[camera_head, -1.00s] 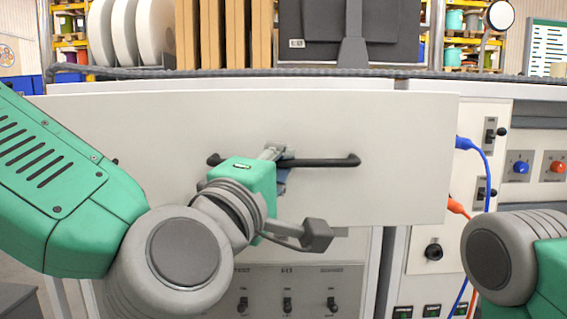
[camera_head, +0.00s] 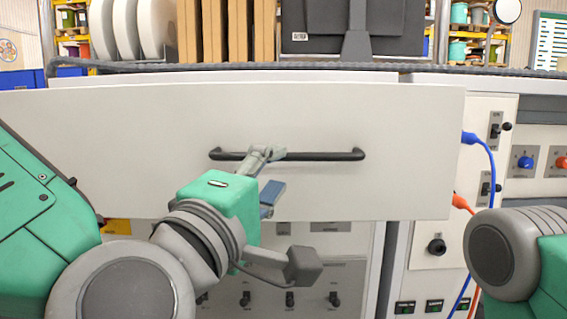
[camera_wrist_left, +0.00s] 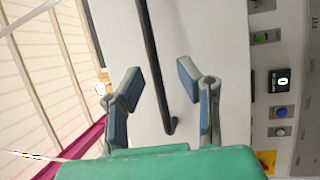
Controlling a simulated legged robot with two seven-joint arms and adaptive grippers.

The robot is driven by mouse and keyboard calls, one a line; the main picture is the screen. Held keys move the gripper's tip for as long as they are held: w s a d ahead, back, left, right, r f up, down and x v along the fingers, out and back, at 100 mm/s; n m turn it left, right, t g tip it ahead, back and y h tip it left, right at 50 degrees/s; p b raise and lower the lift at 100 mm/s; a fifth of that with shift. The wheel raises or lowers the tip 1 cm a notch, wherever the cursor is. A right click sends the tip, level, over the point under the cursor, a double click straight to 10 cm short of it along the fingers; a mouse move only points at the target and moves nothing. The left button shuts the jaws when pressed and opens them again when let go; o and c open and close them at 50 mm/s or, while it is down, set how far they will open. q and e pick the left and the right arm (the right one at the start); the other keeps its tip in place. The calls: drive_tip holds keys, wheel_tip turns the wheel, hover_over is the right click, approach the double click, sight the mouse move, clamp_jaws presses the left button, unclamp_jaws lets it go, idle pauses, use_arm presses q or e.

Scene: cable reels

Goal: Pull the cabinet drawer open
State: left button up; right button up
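The cabinet drawer (camera_head: 400,130) has a wide white front that stands out in front of the cabinet body, so it is open. A black bar handle (camera_head: 325,155) runs across its middle. My left gripper (camera_head: 268,174) is at the handle's left half, one finger overlapping the bar in the picture and the other below it. In the left wrist view, the gripper (camera_wrist_left: 160,75) is open, its fingers apart on either side of the handle (camera_wrist_left: 155,60) with visible gaps. My right arm shows at the lower right; its gripper is out of view.
Blue (camera_head: 488,165) and orange (camera_head: 463,203) cable plugs sit in the panel right of the drawer. Switches (camera_head: 288,299) are on the panel below. A monitor (camera_head: 400,30) and white reels (camera_head: 154,30) stand behind.

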use_arm(q)
drive_tip(key=v, duration=0.3)
drive_tip(key=shift+f, duration=0.15)
drive_tip(key=a+f+m+g+y, duration=0.1)
drive_tip(key=a+f+m+g, duration=0.15)
drive_tip(key=f, duration=0.85)
drive_tip(key=a+f+m+g+y, duration=0.1)
drive_tip(key=a+f+m+g, duration=0.15)
drive_tip(key=f, duration=0.95)
drive_tip(key=a+f+m+g+y, duration=0.15)
drive_tip(key=f+g, duration=0.25)
drive_tip(key=f, duration=0.7)
drive_tip(key=s+a+f+m+g+y, duration=0.4)
drive_tip(key=s+a+f+m+g, duration=0.2)
drive_tip(key=s+a+f, duration=1.2)
wheel_tip(320, 180, down, 4)
drive_tip(key=s+g, duration=0.2)
drive_tip(key=shift+a+m+g, duration=0.3)
drive_tip(key=shift+m+g, duration=0.05)
drive_tip(key=shift+g, duration=0.05)
drive_tip(key=shift+r, duration=0.1)
